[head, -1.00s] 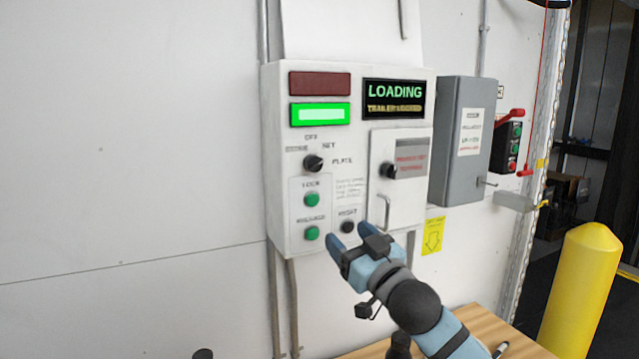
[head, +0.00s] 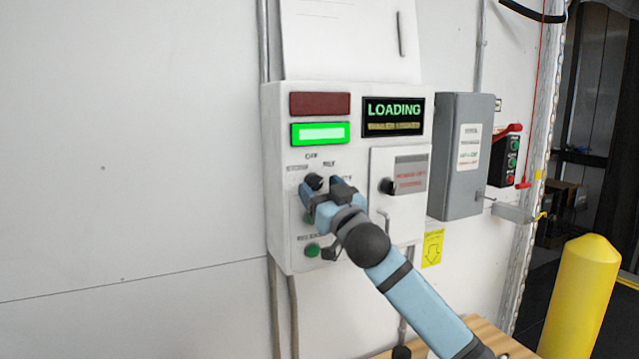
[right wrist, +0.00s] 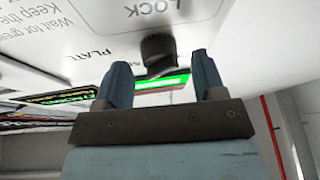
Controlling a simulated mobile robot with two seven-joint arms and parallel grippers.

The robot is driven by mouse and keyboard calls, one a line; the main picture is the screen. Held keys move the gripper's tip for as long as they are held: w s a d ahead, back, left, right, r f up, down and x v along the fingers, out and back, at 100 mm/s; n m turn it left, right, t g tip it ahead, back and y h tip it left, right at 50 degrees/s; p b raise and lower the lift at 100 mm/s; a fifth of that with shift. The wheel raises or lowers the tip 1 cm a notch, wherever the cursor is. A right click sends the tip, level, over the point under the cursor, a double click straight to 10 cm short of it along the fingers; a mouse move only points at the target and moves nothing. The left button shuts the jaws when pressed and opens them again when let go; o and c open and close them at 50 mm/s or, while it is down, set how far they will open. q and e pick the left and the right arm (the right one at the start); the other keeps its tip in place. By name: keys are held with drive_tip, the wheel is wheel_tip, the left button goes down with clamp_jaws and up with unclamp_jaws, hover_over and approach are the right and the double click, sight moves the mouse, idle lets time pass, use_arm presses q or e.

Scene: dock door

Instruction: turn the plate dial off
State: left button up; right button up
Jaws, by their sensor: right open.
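The plate dial (head: 314,181) is a small black knob on the white control box (head: 275,220), under the green lit panel, with small lettering around it. My right gripper (head: 322,186) is in front of it and partly covers the dial and its labels. In the right wrist view the dial (right wrist: 158,53) stands out just beyond the fingertips, roughly centred between the two open fingers (right wrist: 161,72). The fingers are not closed on it. Which way the dial points is unclear. My left gripper is not in view.
A second black knob (head: 387,186) sits on the small door to the right. A green button (head: 312,251) is below my gripper. A grey box (head: 457,190) and yellow post (head: 583,290) stand farther right. The wall at left is bare.

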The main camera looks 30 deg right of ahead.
drive_tip(key=shift+w+r, duration=0.15)
drive_tip(key=shift+w, duration=0.25)
drive_tip(key=shift+c, duration=0.4)
drive_tip(key=c, duration=0.8)
